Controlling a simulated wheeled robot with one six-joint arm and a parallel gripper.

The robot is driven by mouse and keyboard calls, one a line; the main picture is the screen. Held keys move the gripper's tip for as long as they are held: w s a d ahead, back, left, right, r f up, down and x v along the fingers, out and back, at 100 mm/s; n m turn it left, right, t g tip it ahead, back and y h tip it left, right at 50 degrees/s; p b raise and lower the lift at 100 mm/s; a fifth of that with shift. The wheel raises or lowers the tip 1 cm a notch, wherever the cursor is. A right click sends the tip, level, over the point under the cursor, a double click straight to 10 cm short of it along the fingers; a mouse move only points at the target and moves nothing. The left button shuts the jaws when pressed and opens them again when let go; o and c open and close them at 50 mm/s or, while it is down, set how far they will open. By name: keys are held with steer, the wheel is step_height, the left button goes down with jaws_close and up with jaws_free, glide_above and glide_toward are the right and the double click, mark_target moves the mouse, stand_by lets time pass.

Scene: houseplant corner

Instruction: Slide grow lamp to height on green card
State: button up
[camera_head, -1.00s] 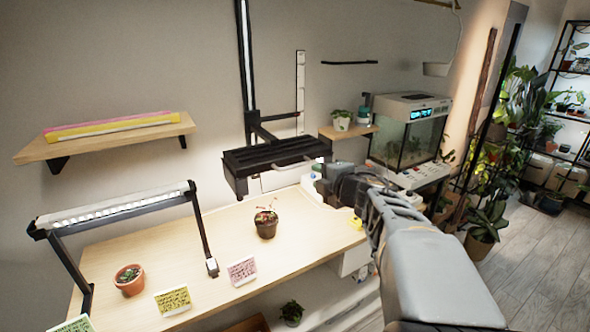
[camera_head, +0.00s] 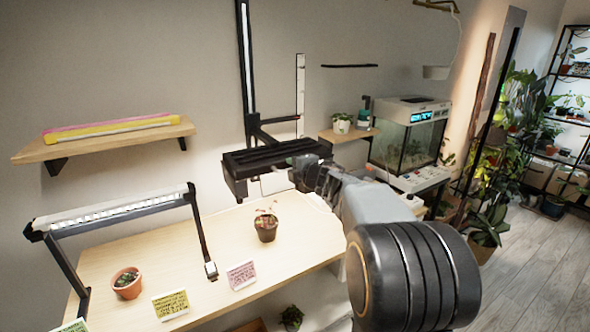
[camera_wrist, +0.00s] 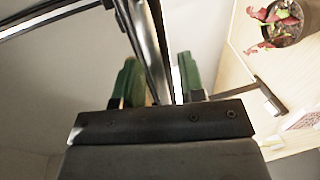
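The grow lamp (camera_head: 262,160) is a dark, flat, slatted head on a side arm from the tall black rail (camera_head: 247,70) on the wall. It hangs above the bench, level with the small wall shelf. My gripper (camera_head: 300,172) is at the lamp's right end in the head view. In the wrist view my gripper (camera_wrist: 160,82) has its green fingers apart, with a dark, shiny bar (camera_wrist: 148,40) between them; I see no clear contact. The green card (camera_head: 72,326) is at the lower left picture edge, mostly cut off.
A potted red plant (camera_head: 266,228) stands on the bench (camera_head: 180,245) below the lamp. A smaller lamp (camera_head: 115,212), a succulent (camera_head: 127,283), a yellow card (camera_head: 171,304) and a pink card (camera_head: 241,275) are to the left. A fish tank (camera_head: 410,140) is at the right.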

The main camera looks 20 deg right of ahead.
steer(key=shift+c, duration=0.4)
jaws_close()
